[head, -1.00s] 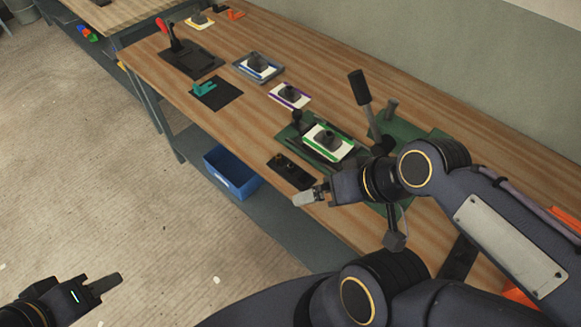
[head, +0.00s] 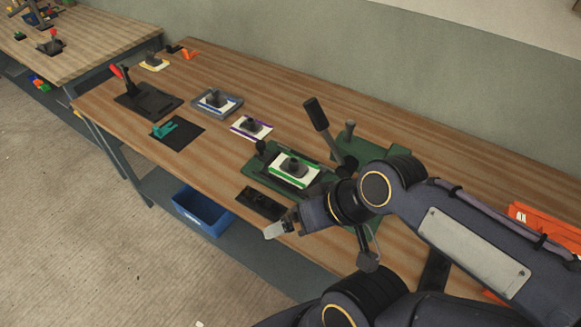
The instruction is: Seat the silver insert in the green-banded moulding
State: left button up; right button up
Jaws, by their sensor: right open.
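The green-banded moulding (head: 309,179) is a white plate with green bands and a dark grey raised block on top. It lies in a dark green fixture (head: 262,178) on the bench. My right gripper (head: 273,230) is open near the bench's front edge, just in front of a flat black plate (head: 258,205). It is apart from the moulding. I cannot make out the silver insert; small details on the black plate are too small to tell. My left gripper is not in view.
A dark lever (head: 318,118) stands upright behind the moulding, close to my right arm. Purple-banded (head: 263,133) and blue-banded (head: 229,107) mouldings, a teal piece (head: 166,129) and a red-handled tool (head: 122,80) stand to the left. A blue bin (head: 202,212) sits below the bench.

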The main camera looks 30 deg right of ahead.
aim_at(299, 172)
jog(key=i+j+z, duration=0.6)
jog(key=z, duration=0.2)
jog(key=i+j+z, duration=0.2)
jog(key=j+z, duration=0.2)
jog(key=j, duration=0.15)
